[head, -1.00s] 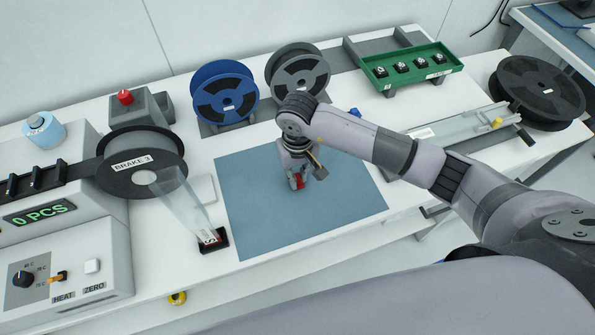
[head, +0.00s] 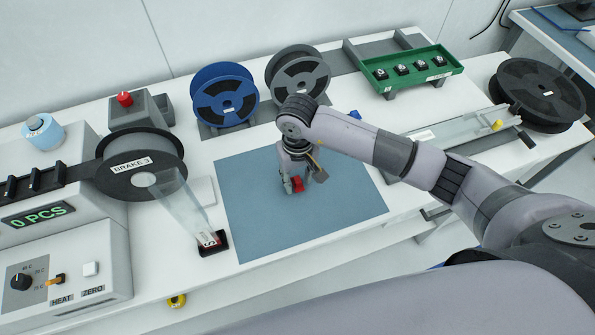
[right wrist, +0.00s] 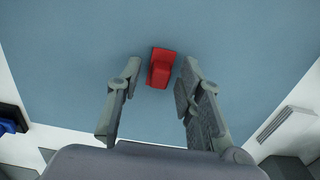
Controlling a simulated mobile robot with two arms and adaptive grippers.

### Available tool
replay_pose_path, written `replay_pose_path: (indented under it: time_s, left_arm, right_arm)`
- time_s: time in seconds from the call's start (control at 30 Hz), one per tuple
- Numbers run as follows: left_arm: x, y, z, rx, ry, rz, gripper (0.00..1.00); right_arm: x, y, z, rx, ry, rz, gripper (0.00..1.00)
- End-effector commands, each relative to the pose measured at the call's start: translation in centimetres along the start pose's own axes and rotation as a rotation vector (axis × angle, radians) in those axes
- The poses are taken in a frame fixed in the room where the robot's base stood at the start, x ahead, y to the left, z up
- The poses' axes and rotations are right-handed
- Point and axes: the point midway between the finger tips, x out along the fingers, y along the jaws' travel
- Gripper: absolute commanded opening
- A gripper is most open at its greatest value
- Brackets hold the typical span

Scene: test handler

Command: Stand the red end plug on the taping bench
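The red end plug (head: 298,184) rests on the blue mat (head: 255,235) of the white bench, near the middle of the mat. In the right wrist view the plug (right wrist: 161,67) shows as a small stepped red block between the fingertips. My right gripper (head: 301,181) is low over the mat, pointing down. In the right wrist view its fingers (right wrist: 162,75) are spread, with a gap on each side of the plug. I cannot tell for sure whether the plug stands upright. My left gripper is not in view.
A clear tube in a dark holder (head: 213,243) stands left of the mat. Blue (head: 224,75) and grey (head: 298,55) reels stand behind, a green tray (head: 440,72) at the back right. The mat around the plug is clear.

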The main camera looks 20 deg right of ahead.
Motion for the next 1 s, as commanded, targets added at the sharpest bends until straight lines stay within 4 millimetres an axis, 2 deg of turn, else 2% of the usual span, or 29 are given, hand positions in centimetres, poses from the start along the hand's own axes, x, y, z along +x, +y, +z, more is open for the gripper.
replay_pose_path:
  time_s: [0.07,0.17,0.4,0.6,0.8,1.0]
  left_arm:
    - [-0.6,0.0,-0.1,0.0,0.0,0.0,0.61]
    - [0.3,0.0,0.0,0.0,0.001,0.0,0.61]
    - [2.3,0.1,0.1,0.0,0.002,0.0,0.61]
    - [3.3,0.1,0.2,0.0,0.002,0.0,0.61]
    - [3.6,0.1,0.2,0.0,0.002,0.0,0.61]
    - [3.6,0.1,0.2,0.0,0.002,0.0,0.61]
  right_arm:
    - [-0.5,0.0,0.0,0.001,0.0,0.0,0.34]
    - [-1.4,0.1,-0.2,0.0,0.006,0.0,0.34]
    - [-6.7,0.0,-0.2,-0.001,0.008,0.0,0.34]
    - [-10.3,0.0,-0.1,0.0,0.004,0.001,0.34]
    - [-12.0,0.0,0.0,0.0,0.001,0.0,0.34]
    - [-12.3,0.0,0.0,0.0,-0.001,0.0,0.34]
